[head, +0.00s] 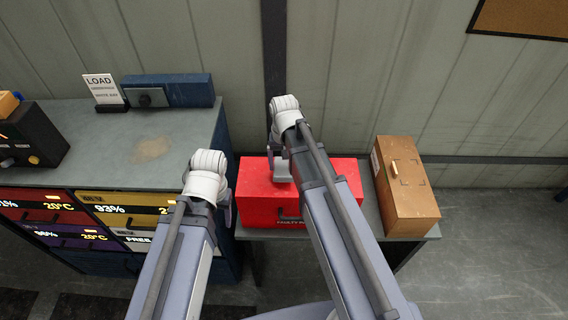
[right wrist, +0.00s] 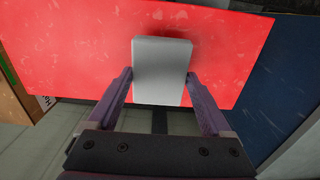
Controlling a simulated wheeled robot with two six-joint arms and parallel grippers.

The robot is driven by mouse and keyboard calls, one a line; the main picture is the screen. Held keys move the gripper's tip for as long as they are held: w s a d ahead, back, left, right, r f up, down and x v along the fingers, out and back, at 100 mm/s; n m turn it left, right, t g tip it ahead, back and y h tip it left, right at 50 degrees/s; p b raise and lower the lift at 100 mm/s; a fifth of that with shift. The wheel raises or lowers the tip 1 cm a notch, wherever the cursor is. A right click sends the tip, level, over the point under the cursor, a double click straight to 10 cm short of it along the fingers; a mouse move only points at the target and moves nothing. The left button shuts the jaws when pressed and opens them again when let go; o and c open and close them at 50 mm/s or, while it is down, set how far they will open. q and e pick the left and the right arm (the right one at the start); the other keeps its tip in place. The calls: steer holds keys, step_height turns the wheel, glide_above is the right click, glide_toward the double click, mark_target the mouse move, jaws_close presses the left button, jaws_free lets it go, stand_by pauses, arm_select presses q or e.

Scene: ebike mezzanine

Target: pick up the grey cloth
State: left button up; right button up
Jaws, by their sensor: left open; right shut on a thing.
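The grey cloth (right wrist: 162,65) looks like a pale, flat, folded block with rounded corners in the right wrist view. It sits between the two fingers of my right gripper (right wrist: 160,78), which is shut on it. Behind it is the red box (right wrist: 70,50), and I cannot tell whether the cloth touches it. In the head view my right gripper (head: 281,172) is over the top of the red box (head: 336,180), and its arm hides most of the cloth. My left gripper (head: 229,206) is open and empty, left of the red box.
On the left is a grey-topped cabinet (head: 185,130) with lit drawers, a LOAD sign (head: 102,89) and a blue case (head: 185,90). Open floor (head: 500,240) lies to the right.

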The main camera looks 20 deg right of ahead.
mark_target(284, 166)
step_height(284, 166, up, 8)
steer(key=p, duration=0.6)
steer(key=shift+f+p, duration=0.2)
steer(key=shift+p, duration=0.1)
steer(key=shift+f, duration=0.1)
